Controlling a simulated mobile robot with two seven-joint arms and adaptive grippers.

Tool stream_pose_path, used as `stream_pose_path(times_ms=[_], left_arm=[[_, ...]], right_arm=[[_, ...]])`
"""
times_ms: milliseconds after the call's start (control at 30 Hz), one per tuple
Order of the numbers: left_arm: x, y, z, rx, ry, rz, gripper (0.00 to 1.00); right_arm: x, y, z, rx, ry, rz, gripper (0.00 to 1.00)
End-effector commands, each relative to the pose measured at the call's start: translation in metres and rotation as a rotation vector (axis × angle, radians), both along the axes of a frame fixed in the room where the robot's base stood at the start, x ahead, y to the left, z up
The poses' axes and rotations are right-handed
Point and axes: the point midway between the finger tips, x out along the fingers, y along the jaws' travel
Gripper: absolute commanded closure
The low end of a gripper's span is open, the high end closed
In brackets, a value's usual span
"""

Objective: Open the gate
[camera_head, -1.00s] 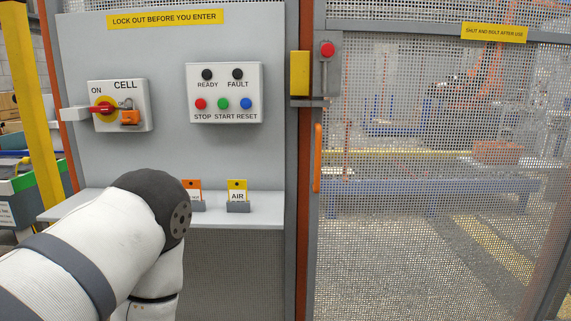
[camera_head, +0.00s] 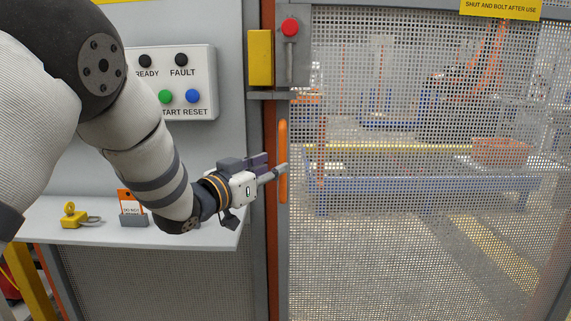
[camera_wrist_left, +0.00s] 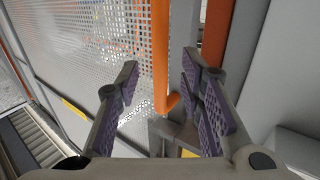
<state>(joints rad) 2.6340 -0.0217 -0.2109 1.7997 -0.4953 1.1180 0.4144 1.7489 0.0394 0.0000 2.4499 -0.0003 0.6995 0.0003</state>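The gate (camera_head: 430,200) is a grey-framed mesh panel on the right in the head view. It appears shut against the post. Its upright orange handle (camera_head: 283,140) is near the left edge of the gate. A grey latch plate with a red knob (camera_head: 290,27) sits above the handle, beside a yellow box (camera_head: 260,57). My left gripper (camera_head: 282,169) is at the handle's lower half. In the left wrist view its purple-padded fingers (camera_wrist_left: 160,64) are open, with the orange handle (camera_wrist_left: 161,40) showing between them. Contact cannot be told. My right gripper is out of view.
A grey panel with a button box (camera_head: 185,75) stands left of the gate. A shelf (camera_head: 50,220) below it holds a yellow padlock (camera_head: 70,216) and an orange-topped tag (camera_head: 130,203). My left arm crosses in front. Behind the mesh are blue benches (camera_head: 400,190).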

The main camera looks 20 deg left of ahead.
Motion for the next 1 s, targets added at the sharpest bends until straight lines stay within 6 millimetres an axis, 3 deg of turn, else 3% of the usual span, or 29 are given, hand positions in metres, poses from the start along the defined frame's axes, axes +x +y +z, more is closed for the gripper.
stream_pose_path(times_ms=[33,200,567,733,1000], left_arm=[[0.012,-0.004,-0.007,0.001,0.006,-0.001,0.65],[0.04,-0.013,-0.005,0.0,0.004,0.0,0.65],[0.05,-0.016,0.0,-0.001,0.0,0.001,0.65],[0.049,-0.016,0.0,-0.001,0.0,0.001,1.0],[0.05,-0.016,-0.001,-0.001,0.001,0.001,1.0]], right_arm=[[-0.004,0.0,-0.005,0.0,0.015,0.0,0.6],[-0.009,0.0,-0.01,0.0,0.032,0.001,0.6],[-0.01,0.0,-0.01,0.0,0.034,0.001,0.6],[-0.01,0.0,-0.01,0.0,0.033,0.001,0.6],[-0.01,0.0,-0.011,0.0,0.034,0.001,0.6]])
